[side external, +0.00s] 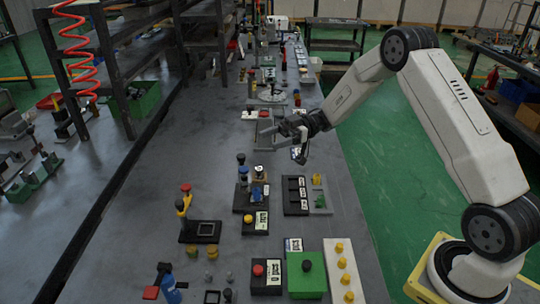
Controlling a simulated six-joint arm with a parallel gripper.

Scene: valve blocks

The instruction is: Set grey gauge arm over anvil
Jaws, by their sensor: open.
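My gripper (283,146) is open over the middle of the grey bench, with its fingers pointing left and down. A small grey fixture (264,142) lies just left of and below the fingers, partly covered by them. It may carry the grey gauge arm and the anvil, but both are too small and too hidden to tell apart. I cannot tell whether the fingers touch the fixture.
Nearer on the grey bench (150,220) stand a black tray (295,207), a yellow lever block (184,204), a green block (306,274) and a white strip with yellow knobs (344,285). A round disc fixture (271,96) stands behind my gripper. The bench's left side is mostly clear.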

